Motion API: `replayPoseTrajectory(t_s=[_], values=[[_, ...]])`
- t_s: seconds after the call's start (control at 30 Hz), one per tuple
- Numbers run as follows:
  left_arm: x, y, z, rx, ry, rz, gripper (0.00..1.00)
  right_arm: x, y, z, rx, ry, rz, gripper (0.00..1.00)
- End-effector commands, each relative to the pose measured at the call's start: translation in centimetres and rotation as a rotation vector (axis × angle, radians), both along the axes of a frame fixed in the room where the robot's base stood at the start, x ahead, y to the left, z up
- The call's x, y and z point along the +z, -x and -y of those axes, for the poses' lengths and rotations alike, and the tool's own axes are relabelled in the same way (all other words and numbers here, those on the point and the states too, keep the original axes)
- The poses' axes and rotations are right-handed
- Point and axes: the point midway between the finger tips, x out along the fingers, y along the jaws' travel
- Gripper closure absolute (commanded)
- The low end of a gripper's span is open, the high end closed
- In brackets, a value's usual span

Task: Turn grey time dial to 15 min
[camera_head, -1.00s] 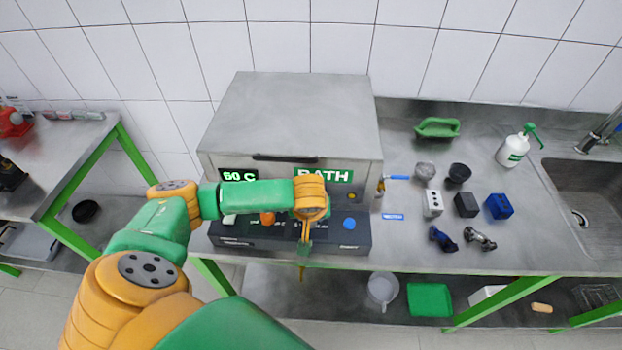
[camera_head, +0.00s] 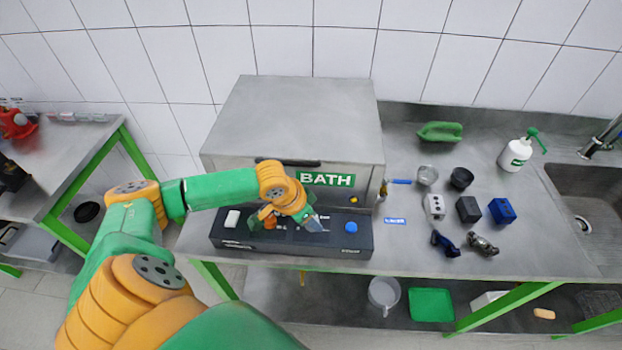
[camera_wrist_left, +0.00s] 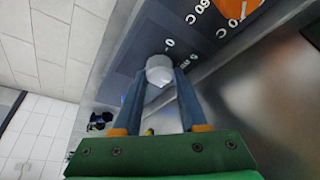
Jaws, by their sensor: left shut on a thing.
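The grey time dial (camera_wrist_left: 160,69) sits on the dark control panel (camera_head: 222,243) of the bath. In the left wrist view it is between my fingertips, with a few white scale marks on the panel around it. My left gripper (camera_wrist_left: 160,84) is shut on the dial. In the head view my left gripper (camera_head: 313,223) is tilted over the panel and covers the dial. I cannot read which mark the dial points to. My right gripper is in neither view.
An orange dial (camera_head: 270,222), a white switch (camera_head: 232,218) and a blue button (camera_head: 351,228) share the panel. The steel bath (camera_head: 300,110) stands behind it. My arm hides the temperature display. A blue-handled valve (camera_head: 399,181) and several small parts are to the right.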

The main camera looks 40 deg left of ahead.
Motion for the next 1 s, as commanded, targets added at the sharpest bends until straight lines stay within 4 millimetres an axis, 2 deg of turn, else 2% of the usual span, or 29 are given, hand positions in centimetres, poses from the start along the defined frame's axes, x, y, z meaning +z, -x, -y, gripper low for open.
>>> replayPoseTrajectory(t_s=[0.4,1.0], values=[[0.06,-0.12,-0.15,-0.22,-0.002,0.003,1.0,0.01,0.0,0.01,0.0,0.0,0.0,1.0],[-0.01,-0.05,-0.11,-0.271,-0.002,0.0,1.0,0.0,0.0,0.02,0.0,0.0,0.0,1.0]])
